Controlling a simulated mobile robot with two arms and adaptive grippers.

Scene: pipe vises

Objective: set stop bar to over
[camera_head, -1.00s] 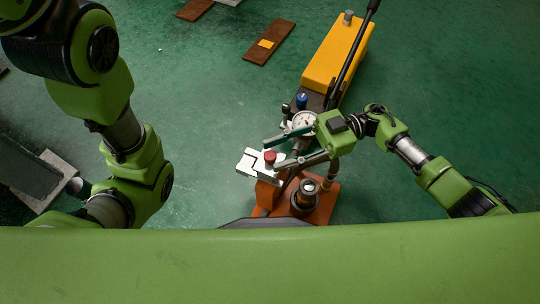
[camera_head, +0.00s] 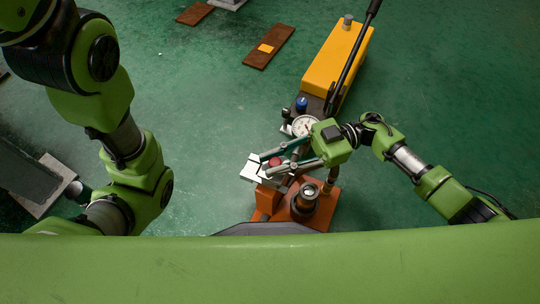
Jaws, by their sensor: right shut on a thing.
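The orange vise (camera_head: 325,211) stands on the floor at the lower middle of the head view. A pale metal bar or plate (camera_head: 252,171) with a red knob (camera_head: 276,162) lies across its left side; I take this to be the stop bar. My right gripper (camera_head: 266,165) reaches in from the right. Its two fingers lie on either side of the red knob and are shut on it. The fingers partly cover the knob and plate, so the exact contact is hidden. My left arm is at the left, but its gripper is not in view.
A yellow pump unit (camera_head: 330,62) with a black lever (camera_head: 353,50) stands behind the vise. A round gauge (camera_head: 304,125) and a blue knob (camera_head: 302,103) sit between them. Brown plates (camera_head: 269,46) lie on the green floor. The floor left of the vise is clear.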

